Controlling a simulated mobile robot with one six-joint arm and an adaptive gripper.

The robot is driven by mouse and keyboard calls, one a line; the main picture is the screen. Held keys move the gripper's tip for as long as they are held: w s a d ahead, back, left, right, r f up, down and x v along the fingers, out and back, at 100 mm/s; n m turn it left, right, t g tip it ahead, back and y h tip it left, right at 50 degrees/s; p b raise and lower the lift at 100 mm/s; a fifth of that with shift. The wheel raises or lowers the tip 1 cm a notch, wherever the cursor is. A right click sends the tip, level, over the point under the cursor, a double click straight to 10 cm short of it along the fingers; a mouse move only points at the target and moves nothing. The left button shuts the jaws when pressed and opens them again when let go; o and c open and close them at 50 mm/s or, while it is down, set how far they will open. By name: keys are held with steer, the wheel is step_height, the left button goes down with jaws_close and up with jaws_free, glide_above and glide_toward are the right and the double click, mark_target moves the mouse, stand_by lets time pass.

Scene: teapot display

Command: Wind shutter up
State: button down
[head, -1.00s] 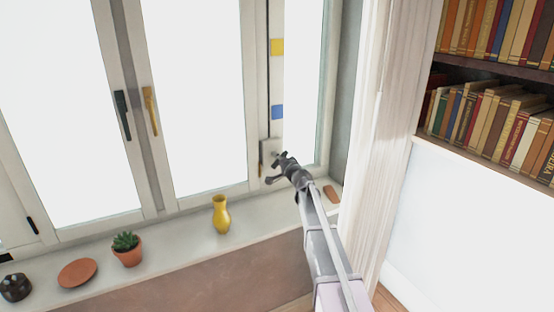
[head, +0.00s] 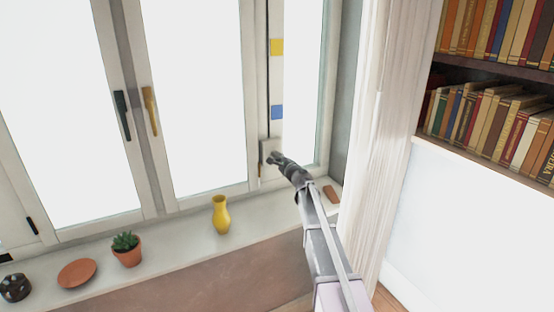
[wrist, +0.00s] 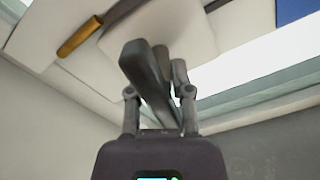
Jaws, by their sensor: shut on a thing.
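A small pale box (head: 266,148) is mounted low on the right window frame, below a thin dark vertical line. It fills the top middle of the wrist view (wrist: 160,30). My gripper (head: 275,158) is at the front of this box, its fingers closed together. A dark grey bar (wrist: 146,75), which looks like the winder's handle, lies between the finger links in the wrist view. The fingers hide much of it, and its joint with the box is not clear. The shutter itself cannot be made out in the bright panes.
A yellow square (head: 277,47) and a blue square (head: 278,112) sit beside the dark line. A yellow vase (head: 220,214), potted cactus (head: 126,248) and terracotta dish (head: 77,273) stand on the sill. A pale curtain (head: 385,130) hangs close right of my arm.

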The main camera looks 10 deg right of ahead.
steer(key=m, duration=0.3)
steer(key=shift+a+m, duration=0.1)
steer(key=shift+m, duration=2.1)
steer(key=c, duration=0.5)
jaws_free()
steer(key=shift+c, duration=0.2)
steer(key=v, duration=1.2)
